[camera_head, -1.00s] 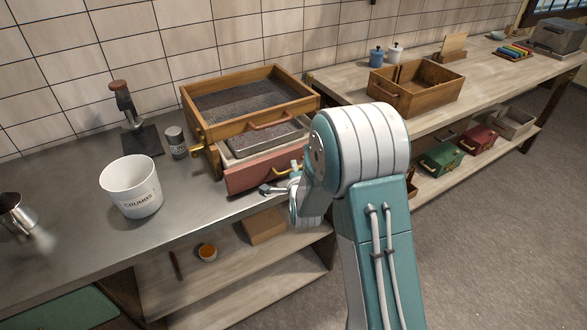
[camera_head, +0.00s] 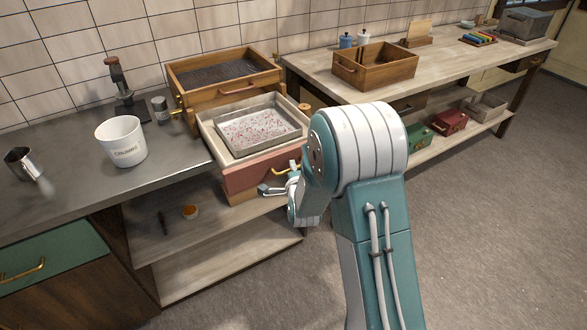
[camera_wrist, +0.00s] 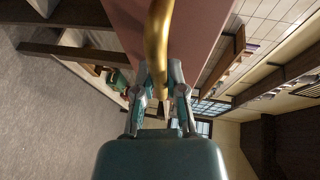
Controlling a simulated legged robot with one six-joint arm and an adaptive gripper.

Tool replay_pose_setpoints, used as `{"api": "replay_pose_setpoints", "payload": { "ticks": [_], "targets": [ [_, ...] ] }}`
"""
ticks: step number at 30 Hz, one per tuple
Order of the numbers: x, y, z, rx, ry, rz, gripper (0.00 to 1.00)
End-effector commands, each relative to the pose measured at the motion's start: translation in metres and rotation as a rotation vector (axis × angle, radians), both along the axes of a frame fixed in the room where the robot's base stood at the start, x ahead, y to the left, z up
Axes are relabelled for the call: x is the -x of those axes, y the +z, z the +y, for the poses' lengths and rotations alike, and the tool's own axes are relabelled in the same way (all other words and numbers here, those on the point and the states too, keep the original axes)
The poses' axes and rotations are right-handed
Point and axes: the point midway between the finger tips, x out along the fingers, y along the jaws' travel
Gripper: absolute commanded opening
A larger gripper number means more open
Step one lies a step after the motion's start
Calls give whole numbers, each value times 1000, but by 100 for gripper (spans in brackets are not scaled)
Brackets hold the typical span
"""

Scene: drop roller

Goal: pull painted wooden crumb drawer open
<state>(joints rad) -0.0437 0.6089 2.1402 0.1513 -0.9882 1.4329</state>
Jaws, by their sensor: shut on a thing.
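The painted wooden crumb drawer (camera_head: 262,174) has a dull red front and a brass handle. In the head view it stands well out from its wooden box (camera_head: 225,90), and a metal tray (camera_head: 252,131) with pale and reddish crumbs lies inside it. My gripper (camera_head: 277,190) is at the drawer front, partly hidden behind my arm. In the wrist view the brass handle (camera_wrist: 158,40) runs between the fingers of my gripper (camera_wrist: 162,82), which are shut on it, close to the red front (camera_wrist: 200,35).
A white crumbs bucket (camera_head: 122,142), a metal cup (camera_head: 24,163) and a tamper-like tool (camera_head: 118,82) stand on the steel counter. A second bench with a wooden box (camera_head: 376,68) is at right. Open floor (camera_head: 480,220) lies in front.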

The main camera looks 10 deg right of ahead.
Motion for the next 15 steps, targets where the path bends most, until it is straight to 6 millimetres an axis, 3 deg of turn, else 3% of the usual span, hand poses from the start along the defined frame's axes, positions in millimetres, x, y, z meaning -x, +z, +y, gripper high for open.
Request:
{"api": "replay_pose_setpoints", "payload": {
  "ticks": [13, 14, 15],
  "targets": [
    [3, -5, -2, -1, -4, 15, 0],
    [3, -5, -2, -1, -4, 15, 29],
    [3, -5, -2, -1, -4, 14, 47]
  ]
}}
